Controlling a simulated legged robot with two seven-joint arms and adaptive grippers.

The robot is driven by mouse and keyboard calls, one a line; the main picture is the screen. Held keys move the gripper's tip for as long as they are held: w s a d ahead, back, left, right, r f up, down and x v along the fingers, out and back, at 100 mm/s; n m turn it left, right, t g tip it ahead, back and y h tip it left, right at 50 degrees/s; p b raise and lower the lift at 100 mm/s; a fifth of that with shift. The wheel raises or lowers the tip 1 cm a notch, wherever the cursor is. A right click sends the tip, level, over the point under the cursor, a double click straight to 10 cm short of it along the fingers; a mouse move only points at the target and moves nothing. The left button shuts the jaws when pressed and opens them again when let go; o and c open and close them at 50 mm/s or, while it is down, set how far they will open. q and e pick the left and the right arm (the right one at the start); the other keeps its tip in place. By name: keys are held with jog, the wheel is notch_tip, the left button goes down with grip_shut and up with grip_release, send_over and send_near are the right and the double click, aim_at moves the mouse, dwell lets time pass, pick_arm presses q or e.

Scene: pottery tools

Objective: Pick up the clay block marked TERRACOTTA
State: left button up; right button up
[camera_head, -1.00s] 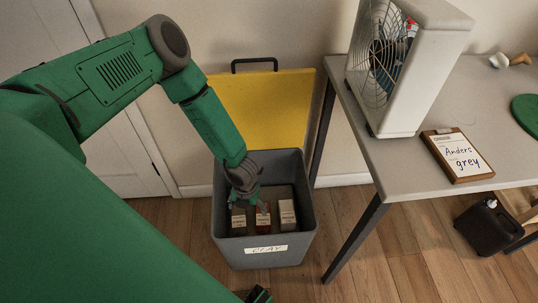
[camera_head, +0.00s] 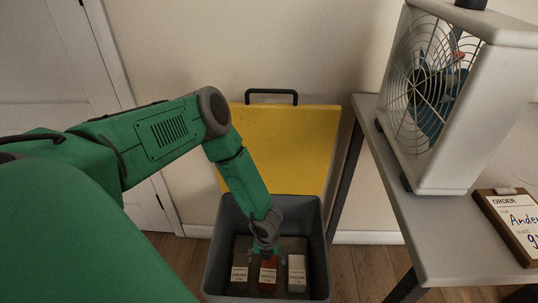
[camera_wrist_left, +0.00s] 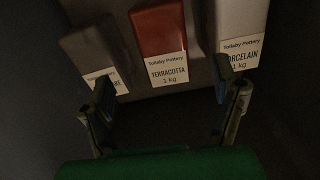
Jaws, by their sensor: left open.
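The terracotta block (camera_wrist_left: 160,32) is reddish-brown with a white label reading TERRACOTTA 1 kg. It lies in the grey bin (camera_head: 216,262) between a dark grey block (camera_wrist_left: 90,47) and a white block marked PORCELAIN (camera_wrist_left: 240,20). In the head view the terracotta block (camera_head: 268,277) is the middle one. My left gripper (camera_head: 266,253) is inside the bin, over the far part of this block. In the left wrist view my left gripper (camera_wrist_left: 164,98) is open and empty, its fingers spread on either side of the terracotta label. My right gripper is not in view.
The bin walls surround my left gripper closely. A yellow lid (camera_head: 290,140) with a black handle stands behind the bin. To the right is a table (camera_head: 410,215) with a boxed fan (camera_head: 455,110) and an order clipboard (camera_head: 515,225).

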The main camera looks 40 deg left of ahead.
aim_at(269, 267)
pick_arm(q)
notch_tip(269, 267, down, 3)
jog(key=shift+r+b, duration=0.2)
jog(key=shift+b, duration=0.15)
jog(key=f+b, duration=0.1)
jog(key=f, duration=0.1)
jog(key=f+b, duration=0.2)
jog(key=f, duration=0.1)
jog(key=shift+w+d+f, duration=0.1)
jog(key=shift+w+d, duration=0.1)
jog(key=c, duration=1.8)
